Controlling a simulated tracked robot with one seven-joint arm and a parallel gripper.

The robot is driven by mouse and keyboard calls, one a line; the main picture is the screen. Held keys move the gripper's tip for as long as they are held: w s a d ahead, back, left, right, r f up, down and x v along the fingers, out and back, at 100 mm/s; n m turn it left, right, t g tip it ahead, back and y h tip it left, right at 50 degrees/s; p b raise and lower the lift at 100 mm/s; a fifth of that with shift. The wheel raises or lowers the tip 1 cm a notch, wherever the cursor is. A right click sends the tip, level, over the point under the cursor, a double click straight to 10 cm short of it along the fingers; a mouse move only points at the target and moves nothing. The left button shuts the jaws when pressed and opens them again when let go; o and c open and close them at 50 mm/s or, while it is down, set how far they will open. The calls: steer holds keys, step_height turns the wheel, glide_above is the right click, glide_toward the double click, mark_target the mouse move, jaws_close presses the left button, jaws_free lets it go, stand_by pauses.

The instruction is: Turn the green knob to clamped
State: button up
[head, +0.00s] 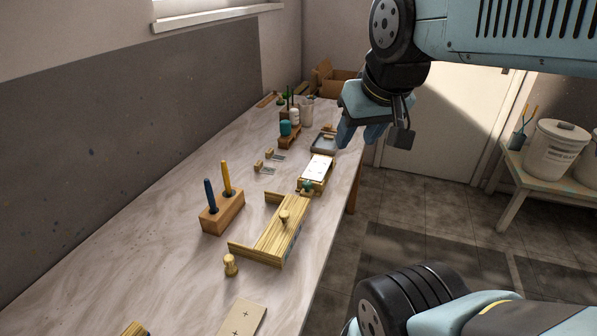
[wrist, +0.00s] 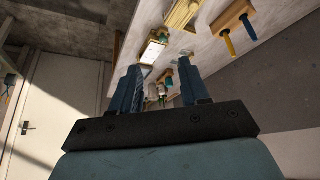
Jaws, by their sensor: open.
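The green knob (head: 307,186) sits at the near end of a small wooden block with a white plate (head: 318,167), by the right edge of the long table. Its pointing direction and any "clamped" mark are too small to read. In the wrist view the knob (wrist: 163,39) shows small beside the bright plate, beyond my fingers. My gripper (head: 360,134) is open and empty, up in the air past the table's right edge, well apart from the knob. In the wrist view its two fingers (wrist: 160,72) stand spread.
A slotted wooden fixture with a peg (head: 266,240) lies nearer on the table. A block with blue and yellow tools (head: 222,214) stands to its left. A grey tray (head: 324,143) and bottles on a rack (head: 289,130) are beyond. A bucket (head: 555,150) stands on a bench at right.

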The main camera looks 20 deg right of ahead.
steer(key=n+g, duration=0.6)
steer(key=n, duration=0.8)
glide_above(308, 182)
step_height(308, 182, down, 18)
steer(key=r, duration=0.1)
step_height(308, 182, down, 13)
steer(key=shift+f, duration=0.2)
steer(key=shift+r, duration=0.1)
steer(key=c, duration=0.8)
